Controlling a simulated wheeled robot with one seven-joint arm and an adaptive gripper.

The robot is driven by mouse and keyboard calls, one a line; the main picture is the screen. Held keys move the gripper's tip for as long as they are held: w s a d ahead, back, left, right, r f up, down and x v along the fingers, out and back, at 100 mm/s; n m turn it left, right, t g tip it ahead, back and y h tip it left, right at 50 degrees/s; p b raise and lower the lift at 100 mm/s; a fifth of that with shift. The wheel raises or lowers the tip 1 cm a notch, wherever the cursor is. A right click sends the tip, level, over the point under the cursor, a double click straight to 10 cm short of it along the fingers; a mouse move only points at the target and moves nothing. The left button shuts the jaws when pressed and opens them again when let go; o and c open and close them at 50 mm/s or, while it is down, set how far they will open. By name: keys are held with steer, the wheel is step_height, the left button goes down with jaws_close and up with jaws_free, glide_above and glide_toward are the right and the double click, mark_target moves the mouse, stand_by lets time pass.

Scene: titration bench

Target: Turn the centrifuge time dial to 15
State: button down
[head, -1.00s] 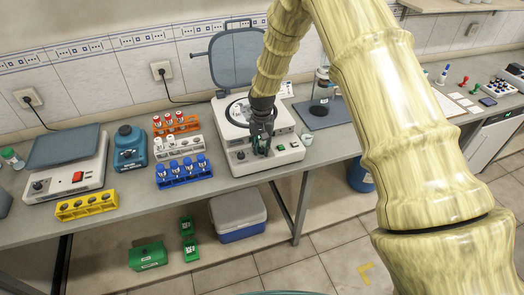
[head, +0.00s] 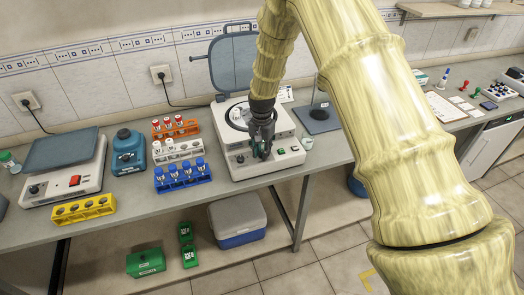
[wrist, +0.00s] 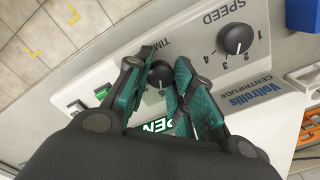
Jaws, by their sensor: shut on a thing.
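The centrifuge (head: 238,171) stands on the bench in the head view, with its lid (head: 236,62) raised behind it. Its time dial (wrist: 158,74) is a small black knob under the word TIME in the wrist view. My gripper (head: 261,152) is at the centrifuge's front panel, and its teal finger pads are shut on the time dial, one on each side. The pads hide much of the time scale, so the dial's reading cannot be told. The speed dial (wrist: 237,38), numbered 1 to 4 on the visible side, is beside it, untouched.
A green button (wrist: 102,91) is on the other side of the time dial. Blue (head: 183,182), white (head: 178,155) and orange (head: 175,134) tube racks stand left of the centrifuge. A dark mat (head: 316,123) lies to its right.

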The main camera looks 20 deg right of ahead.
steer(key=c, duration=1.2)
jaws_free()
step_height(320, 180, up, 12)
